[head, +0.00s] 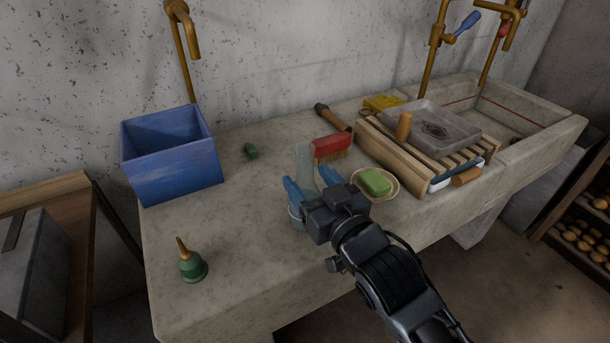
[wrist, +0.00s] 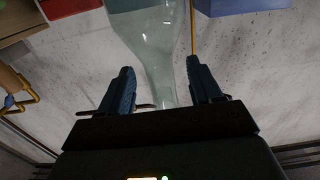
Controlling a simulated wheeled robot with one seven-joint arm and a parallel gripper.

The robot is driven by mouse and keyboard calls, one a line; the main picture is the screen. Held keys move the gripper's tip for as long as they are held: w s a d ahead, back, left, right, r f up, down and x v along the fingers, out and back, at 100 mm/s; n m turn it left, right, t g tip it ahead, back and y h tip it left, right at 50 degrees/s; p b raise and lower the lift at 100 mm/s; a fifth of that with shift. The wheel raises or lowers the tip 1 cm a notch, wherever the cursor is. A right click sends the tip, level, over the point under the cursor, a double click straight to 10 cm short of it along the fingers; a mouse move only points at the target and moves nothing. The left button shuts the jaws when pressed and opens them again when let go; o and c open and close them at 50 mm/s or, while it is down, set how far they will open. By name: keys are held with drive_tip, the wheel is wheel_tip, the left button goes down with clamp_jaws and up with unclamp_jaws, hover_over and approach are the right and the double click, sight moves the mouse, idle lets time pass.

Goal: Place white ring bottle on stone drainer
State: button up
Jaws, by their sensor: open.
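A pale, translucent glass bottle (head: 304,160) is upright over the stone slab, partly hidden by my gripper in the head view. In the wrist view, which is upside down, the bottle (wrist: 152,35) has its wide body at the top and its neck between my fingers. My gripper (head: 309,188) is open, with one blue finger on each side of the neck. I cannot tell whether the bottle's base touches the slab, and no white ring is clear. The stone drainer seems to be the grey slab (head: 240,245) left of the sink basin.
A green soap (head: 375,182) on a dish and a red brush (head: 333,147) are close to the bottle. A wooden rack (head: 395,160) bears a metal tray (head: 432,127). A blue box (head: 172,170) and a green bulb (head: 193,266) are at left. The slab's front left is mostly clear.

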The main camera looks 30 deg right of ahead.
drive_tip(key=s+b, duration=0.1)
drive_tip(key=s, duration=0.8)
drive_tip(key=shift+s, duration=0.3)
drive_tip(key=s+f+g, duration=0.1)
drive_tip(key=s+f, duration=0.1)
drive_tip(key=s, duration=1.2)
drive_tip(key=s+f+g, duration=0.2)
drive_tip(key=s, duration=1.2)
drive_tip(key=shift+s, duration=0.25)
